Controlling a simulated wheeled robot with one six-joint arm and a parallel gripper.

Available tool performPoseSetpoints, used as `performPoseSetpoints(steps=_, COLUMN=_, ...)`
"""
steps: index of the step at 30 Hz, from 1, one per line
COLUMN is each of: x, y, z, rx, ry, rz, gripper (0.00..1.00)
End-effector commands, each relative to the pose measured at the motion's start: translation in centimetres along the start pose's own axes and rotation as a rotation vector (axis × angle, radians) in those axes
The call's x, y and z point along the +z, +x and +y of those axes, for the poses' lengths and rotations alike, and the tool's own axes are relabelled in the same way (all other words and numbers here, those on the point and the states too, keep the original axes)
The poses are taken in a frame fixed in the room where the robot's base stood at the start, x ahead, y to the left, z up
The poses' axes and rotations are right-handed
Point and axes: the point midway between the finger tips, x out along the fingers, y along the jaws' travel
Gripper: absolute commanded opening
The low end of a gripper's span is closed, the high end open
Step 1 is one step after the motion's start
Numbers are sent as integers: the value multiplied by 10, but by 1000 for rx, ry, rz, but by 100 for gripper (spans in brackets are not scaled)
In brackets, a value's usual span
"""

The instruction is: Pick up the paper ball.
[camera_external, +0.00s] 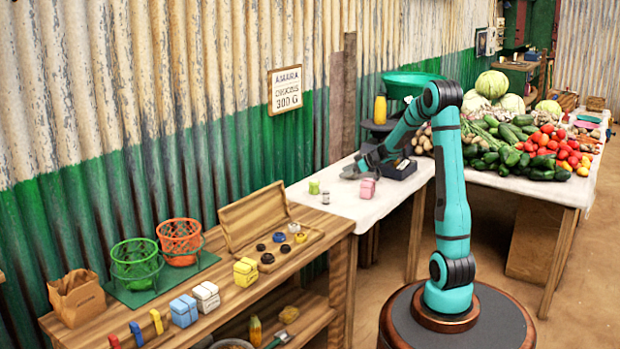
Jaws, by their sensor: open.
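I cannot pick out a paper ball for certain. A small pale object (326,197) on the white-clothed table is too small to identify. A small green jar-like thing (314,187) stands just left of it, and a pink block (367,188) lies to its right. My gripper (353,173) is open, low over the white cloth (345,208), close behind the pink block and to the right of the pale object. No object is visible between its fingers, though they are small and dark here.
A dark tray (398,168) and a green-pan scale (409,82) stand right of and behind my gripper. Vegetables (545,150) cover the right table. The wooden bench (238,300) holds a green basket (135,265), an orange basket (180,240), blocks and an open wooden box (258,215).

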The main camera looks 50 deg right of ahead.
Motion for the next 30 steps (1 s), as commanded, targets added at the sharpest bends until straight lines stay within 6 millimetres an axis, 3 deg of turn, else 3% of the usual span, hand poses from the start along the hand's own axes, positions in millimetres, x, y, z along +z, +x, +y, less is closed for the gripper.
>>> performPoseSetpoints(steps=6, x=0, y=1, z=0, rx=1, ry=0, rz=0, gripper=63)
performPoseSetpoints(steps=13, x=0, y=1, z=0, rx=1, ry=0, rz=0, gripper=18)
performPoseSetpoints(steps=30, x=-2, y=0, z=0, rx=1, ry=-1, rz=1, gripper=16)
